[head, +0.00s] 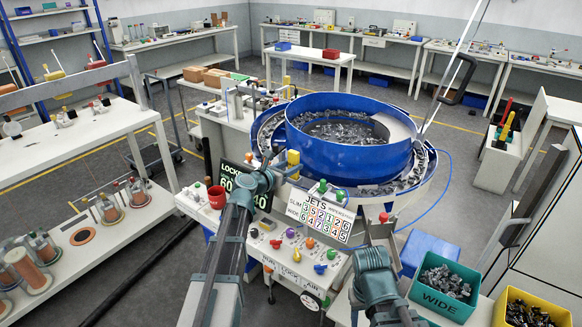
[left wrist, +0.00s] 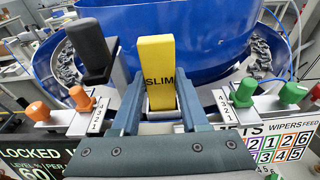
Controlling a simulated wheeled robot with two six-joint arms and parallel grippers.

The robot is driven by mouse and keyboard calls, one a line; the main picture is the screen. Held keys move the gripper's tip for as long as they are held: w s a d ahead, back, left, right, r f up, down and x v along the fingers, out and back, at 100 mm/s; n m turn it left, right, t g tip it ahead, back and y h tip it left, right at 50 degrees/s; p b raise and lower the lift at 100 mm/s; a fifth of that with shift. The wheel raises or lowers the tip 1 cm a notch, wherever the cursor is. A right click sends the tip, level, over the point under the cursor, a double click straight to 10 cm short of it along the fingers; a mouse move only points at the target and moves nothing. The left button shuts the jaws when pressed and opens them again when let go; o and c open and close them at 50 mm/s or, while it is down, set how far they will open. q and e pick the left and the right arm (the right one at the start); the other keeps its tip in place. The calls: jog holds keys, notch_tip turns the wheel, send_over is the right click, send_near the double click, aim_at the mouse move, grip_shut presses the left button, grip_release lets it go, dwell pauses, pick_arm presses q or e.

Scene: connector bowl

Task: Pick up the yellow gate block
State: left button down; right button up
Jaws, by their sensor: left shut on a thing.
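The yellow gate block (left wrist: 157,60), marked SLIM, stands upright between the fingers of my left gripper (left wrist: 155,108), which is shut on it. In the head view the yellow block (head: 293,158) shows at the front of the blue bowl feeder, with my left gripper (head: 284,172) reaching it from the left. Its lower end is hidden between the fingers in the left wrist view, and I cannot tell whether it is still seated. A dark block (left wrist: 90,48) stands just left of it. Part of my right arm shows at lower right in the head view; its gripper cannot be made out.
The blue bowl (head: 345,160) with metal parts is close behind the block. Orange knobs (left wrist: 80,97) and green knobs (left wrist: 248,87) flank the gripper. A control panel (head: 300,255) with buttons is in front. A green WIDE bin (head: 413,291) and a yellow bin (head: 500,312) stand at right.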

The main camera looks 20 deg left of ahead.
pick_arm(q)
jog(key=shift+r+p, duration=0.35)
jog(key=shift+r, duration=0.2)
jog(key=shift+r, duration=0.25)
